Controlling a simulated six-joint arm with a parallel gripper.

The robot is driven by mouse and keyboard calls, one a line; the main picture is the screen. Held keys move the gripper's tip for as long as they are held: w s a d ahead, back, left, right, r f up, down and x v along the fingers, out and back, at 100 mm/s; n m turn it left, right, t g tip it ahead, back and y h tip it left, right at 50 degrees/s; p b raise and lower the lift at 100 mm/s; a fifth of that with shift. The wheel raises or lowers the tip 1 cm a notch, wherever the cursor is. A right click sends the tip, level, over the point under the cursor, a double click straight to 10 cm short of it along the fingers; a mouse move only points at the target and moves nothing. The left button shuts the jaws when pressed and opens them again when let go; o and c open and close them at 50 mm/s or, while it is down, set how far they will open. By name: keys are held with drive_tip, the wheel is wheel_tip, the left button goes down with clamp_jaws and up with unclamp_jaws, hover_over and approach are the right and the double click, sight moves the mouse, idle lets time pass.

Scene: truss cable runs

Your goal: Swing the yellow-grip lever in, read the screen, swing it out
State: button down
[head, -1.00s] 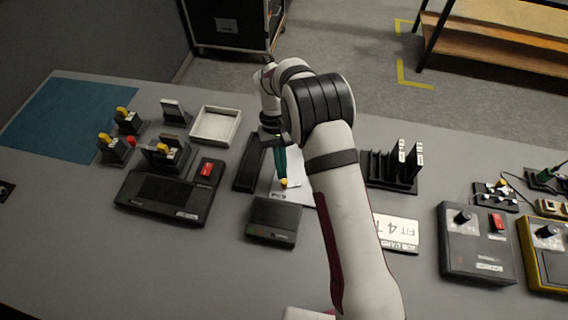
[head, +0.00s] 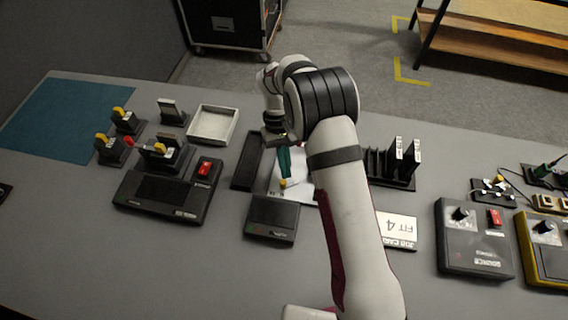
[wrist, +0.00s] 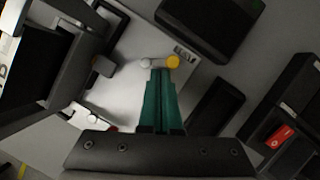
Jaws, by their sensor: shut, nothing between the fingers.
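A yellow round grip (head: 283,184) shows on the white board (head: 299,190) just below my fingertips in the head view. In the wrist view the yellow grip (wrist: 172,61) is just beyond and right of the tips, by a small dark label plate (wrist: 184,51). A pale grey knob (wrist: 147,62) is left of it. My gripper (wrist: 159,72) has green fingers, closed together and empty. The head view also shows my gripper (head: 285,170) over the board. I cannot tell whether the tips touch the grip. A dark box (head: 272,218) stands in front of the board; no screen reading is legible.
A black console with a red switch (head: 204,168) and several yellow-knobbed units (head: 124,114) stand left. A black slotted rack (head: 391,170) is right of my arm. Grey and yellow control boxes (head: 474,240) stand far right.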

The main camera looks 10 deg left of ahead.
drive_tip(key=v, duration=1)
drive_tip(key=s+d+r+m+t+y, duration=0.15)
drive_tip(key=s+d+r+m, duration=0.35)
drive_tip(key=s+d+r, duration=0.55)
drive_tip(key=s+d+m+t+y, duration=0.1)
drive_tip(key=s+d+m, duration=0.2)
drive_tip(key=s, duration=0.5)
drive_tip(key=s+d+f+m+t+y, duration=0.1)
drive_tip(key=s+d+m, duration=0.1)
drive_tip(key=s, duration=0.6)
drive_tip(key=shift+s+d+m, duration=0.25)
drive_tip(key=shift+d+m, duration=0.1)
drive_tip(key=shift+m, duration=0.25)
